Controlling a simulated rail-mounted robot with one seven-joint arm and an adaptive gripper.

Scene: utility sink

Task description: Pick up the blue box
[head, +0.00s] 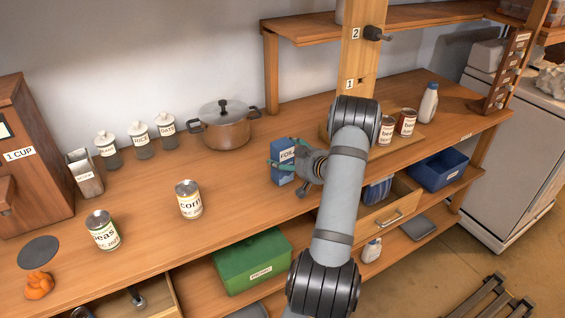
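A small blue box (281,153) with a label that seems to read "FOIL" stands upright on the wooden counter, near the middle of the head view. My gripper (286,155) is right at this box, coming from its right side. Its teal fingers are spread apart, one near the box's top and one across its lower front. I cannot tell whether they press on it. The gripper hides the box's lower right part.
A lidded pot (226,130) stands behind and left of the box. A corn can (188,199) and another can (102,230) are to the left. Two cans stand on a board at right, near a white bottle (428,103). An open drawer (397,205) is below my arm.

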